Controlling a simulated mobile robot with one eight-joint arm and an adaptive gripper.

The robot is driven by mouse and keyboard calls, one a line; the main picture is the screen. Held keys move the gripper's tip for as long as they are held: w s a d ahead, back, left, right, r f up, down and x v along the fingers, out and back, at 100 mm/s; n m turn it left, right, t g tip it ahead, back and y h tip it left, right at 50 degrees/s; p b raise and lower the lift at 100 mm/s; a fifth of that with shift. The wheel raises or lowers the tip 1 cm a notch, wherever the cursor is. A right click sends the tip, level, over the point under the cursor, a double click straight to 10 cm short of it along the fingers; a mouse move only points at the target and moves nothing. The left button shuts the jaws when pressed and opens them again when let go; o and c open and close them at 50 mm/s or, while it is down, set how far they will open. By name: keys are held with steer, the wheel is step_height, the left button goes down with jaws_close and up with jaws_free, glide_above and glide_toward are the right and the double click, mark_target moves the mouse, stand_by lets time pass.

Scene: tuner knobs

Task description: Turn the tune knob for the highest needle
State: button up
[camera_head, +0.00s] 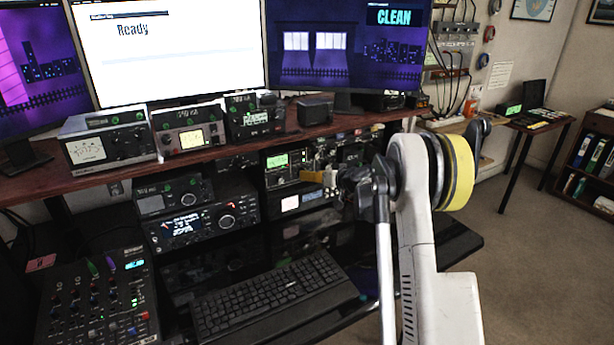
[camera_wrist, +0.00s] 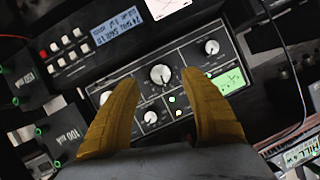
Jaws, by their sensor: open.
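The tuner panel (camera_wrist: 185,100) fills the middle of the wrist view. It carries a large centre knob (camera_wrist: 159,74) and smaller knobs at upper right (camera_wrist: 211,47) and lower left (camera_wrist: 150,117). Its lit green meter (camera_wrist: 229,82) is on the right; the needle is too small to read. A green-lit unit (camera_head: 278,160) on the lower shelf in the head view appears to be the same tuner. My gripper (camera_wrist: 158,82) has two yellow fingers spread apart, on either side of the large knob in the picture, with nothing between them. Contact cannot be told. In the head view, my gripper (camera_head: 325,178) faces the shelf.
A keyboard (camera_head: 270,295) and a mixer (camera_head: 98,300) lie on the desk below. Other radios (camera_head: 205,220) stand left of the tuner. A shelf (camera_head: 60,180) with more meters runs above. A unit with a blue text display (camera_wrist: 116,32) adjoins the tuner in the wrist view.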

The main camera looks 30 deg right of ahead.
steer(key=v, duration=0.7)
steer(key=shift+s, duration=0.35)
steer(key=shift+r, duration=0.1)
stand_by(1.0)
